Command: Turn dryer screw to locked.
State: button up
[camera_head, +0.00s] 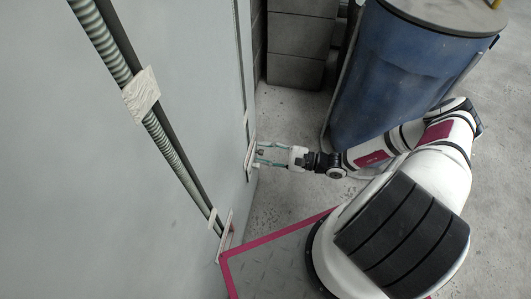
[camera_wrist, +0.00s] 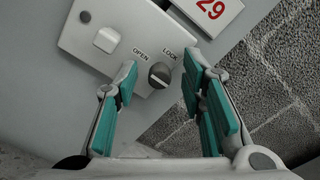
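The dryer screw (camera_wrist: 159,75) is a dark grey round knob with a light slot line, on a pale wall plate (camera_wrist: 84,47) marked OPEN on the left and LOCK on the right. Its slot runs at a slant; I cannot tell for certain which mark it points to. My gripper (camera_wrist: 163,82) is open, with one teal-padded finger on each side of the screw and gaps between. In the head view my gripper (camera_head: 260,155) reaches left to the plate on the grey wall; the screw is too small to make out there.
A ribbed conduit (camera_head: 100,38) runs down the grey wall (camera_head: 60,150). A blue barrel (camera_head: 400,70) stands behind my arm. Grey blocks (camera_head: 298,50) stand at the back.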

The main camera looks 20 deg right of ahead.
jog(key=shift+c, duration=0.2)
grip_shut()
jog(key=shift+w+d+m+p, duration=0.1)
jog(key=shift+m+p, duration=0.35)
jog(key=shift+m, duration=3.9)
jog(key=shift+w+d+m+p, duration=0.1)
jog(key=shift+m+p, duration=0.3)
jog(key=shift+m, duration=3.95)
